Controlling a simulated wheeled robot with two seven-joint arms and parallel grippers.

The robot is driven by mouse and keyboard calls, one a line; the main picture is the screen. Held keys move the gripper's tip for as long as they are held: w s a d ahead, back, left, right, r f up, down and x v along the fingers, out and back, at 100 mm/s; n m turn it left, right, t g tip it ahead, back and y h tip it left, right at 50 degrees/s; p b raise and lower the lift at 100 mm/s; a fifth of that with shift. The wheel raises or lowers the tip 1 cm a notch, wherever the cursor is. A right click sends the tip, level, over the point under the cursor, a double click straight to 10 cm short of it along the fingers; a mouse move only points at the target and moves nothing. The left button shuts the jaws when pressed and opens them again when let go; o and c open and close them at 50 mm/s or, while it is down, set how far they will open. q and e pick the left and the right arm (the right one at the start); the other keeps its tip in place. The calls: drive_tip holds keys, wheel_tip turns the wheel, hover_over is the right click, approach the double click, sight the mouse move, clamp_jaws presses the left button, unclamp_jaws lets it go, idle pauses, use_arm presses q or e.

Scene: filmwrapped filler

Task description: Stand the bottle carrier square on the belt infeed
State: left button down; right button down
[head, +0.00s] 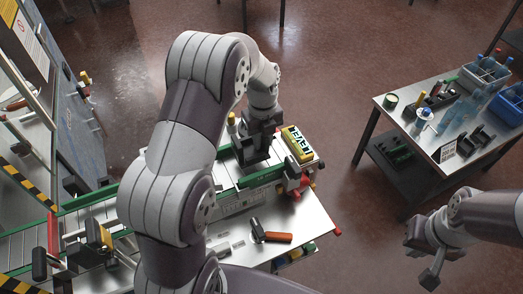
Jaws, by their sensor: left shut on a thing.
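The green-edged belt (222,178) runs across the left and middle. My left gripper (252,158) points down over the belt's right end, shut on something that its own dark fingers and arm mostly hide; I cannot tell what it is. My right gripper (427,262) is open and empty, over the floor in front of the side table.
A hammer (268,234) lies on the metal shelf in front of the belt. Floor between is clear.

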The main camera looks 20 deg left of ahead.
sight(263, 150)
use_arm(q)
drive_tip(key=f, duration=0.1)
drive_tip(key=f+p, duration=0.1)
drive_tip(key=f, duration=0.1)
drive_tip(key=shift+s+d+f+p, duration=0.2)
drive_tip(key=shift+s+p, duration=0.05)
drive_tip(key=shift+p, duration=0.15)
drive_tip(key=shift+f, duration=0.2)
drive_tip(key=shift+a+f, duration=0.1)
drive_tip(key=shift+f, duration=0.15)
drive_tip(key=c, duration=1)
unclamp_jaws()
drive_tip(key=shift+r, duration=0.1)
